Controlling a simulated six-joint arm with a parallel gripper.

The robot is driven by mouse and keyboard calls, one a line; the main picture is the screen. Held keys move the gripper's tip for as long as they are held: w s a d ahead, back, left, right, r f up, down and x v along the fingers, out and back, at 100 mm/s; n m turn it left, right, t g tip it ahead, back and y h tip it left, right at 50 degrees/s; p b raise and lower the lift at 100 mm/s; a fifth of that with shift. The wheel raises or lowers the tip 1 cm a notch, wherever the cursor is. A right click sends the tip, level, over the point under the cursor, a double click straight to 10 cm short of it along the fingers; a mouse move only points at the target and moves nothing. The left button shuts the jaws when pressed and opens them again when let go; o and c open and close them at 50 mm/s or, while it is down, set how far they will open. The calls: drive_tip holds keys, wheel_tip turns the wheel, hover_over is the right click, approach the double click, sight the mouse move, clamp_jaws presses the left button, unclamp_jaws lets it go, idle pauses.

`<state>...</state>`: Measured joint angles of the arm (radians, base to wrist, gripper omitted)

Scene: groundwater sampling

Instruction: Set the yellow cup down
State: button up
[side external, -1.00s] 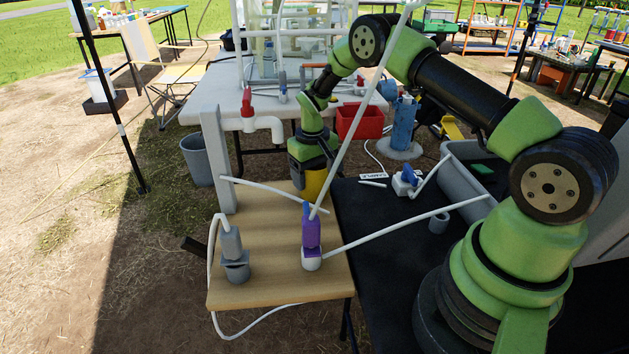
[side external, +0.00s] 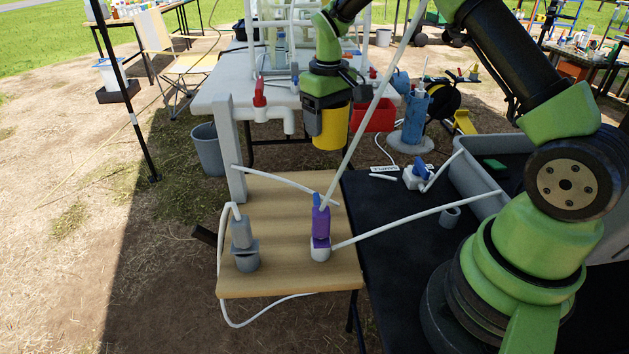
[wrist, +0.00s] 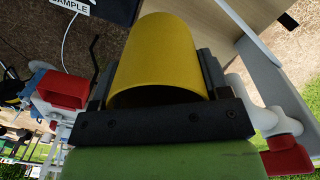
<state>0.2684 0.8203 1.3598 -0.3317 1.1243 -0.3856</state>
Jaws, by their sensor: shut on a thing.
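The yellow cup (side external: 331,126) is held in my gripper (side external: 327,108), above the far end of the small wooden table (side external: 285,205) and clear of its top. In the wrist view the yellow cup (wrist: 165,60) fills the middle, with the dark jaws of my gripper (wrist: 155,95) on both sides of it. The jaws are shut on the cup. The inside of the cup is mostly hidden.
A purple-and-white fitting (side external: 320,228) and a grey fitting (side external: 242,240) stand on the wooden table with white tubes. A slanted white pole (side external: 363,120) passes near my gripper. A red bin (side external: 374,115) and white pipe with red valve (side external: 268,112) are behind.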

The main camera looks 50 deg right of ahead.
sight(327, 124)
drive_tip(key=shift+n, duration=0.8)
drive_tip(key=s+a+r, duration=0.1)
drive_tip(key=a, duration=0.1)
drive_tip(key=s+a+r, duration=0.1)
drive_tip(key=s+a, duration=0.2)
drive_tip(key=a, duration=0.1)
drive_tip(key=shift+s+a+r, duration=0.3)
drive_tip(key=shift+s+r, duration=0.1)
drive_tip(key=s+a, duration=0.4)
drive_tip(key=s, duration=0.1)
drive_tip(key=shift+r, duration=0.3)
drive_tip(key=shift+w, duration=0.1)
drive_tip(key=w+a+r+m, duration=0.2)
drive_tip(key=w+r+m, duration=0.15)
drive_tip(key=w, duration=0.65)
drive_tip(key=shift+m, duration=0.35)
drive_tip(key=f, duration=1.8)
drive_tip(key=shift+d+f, duration=0.2)
drive_tip(key=shift+f, duration=0.2)
drive_tip(key=shift+f, duration=0.15)
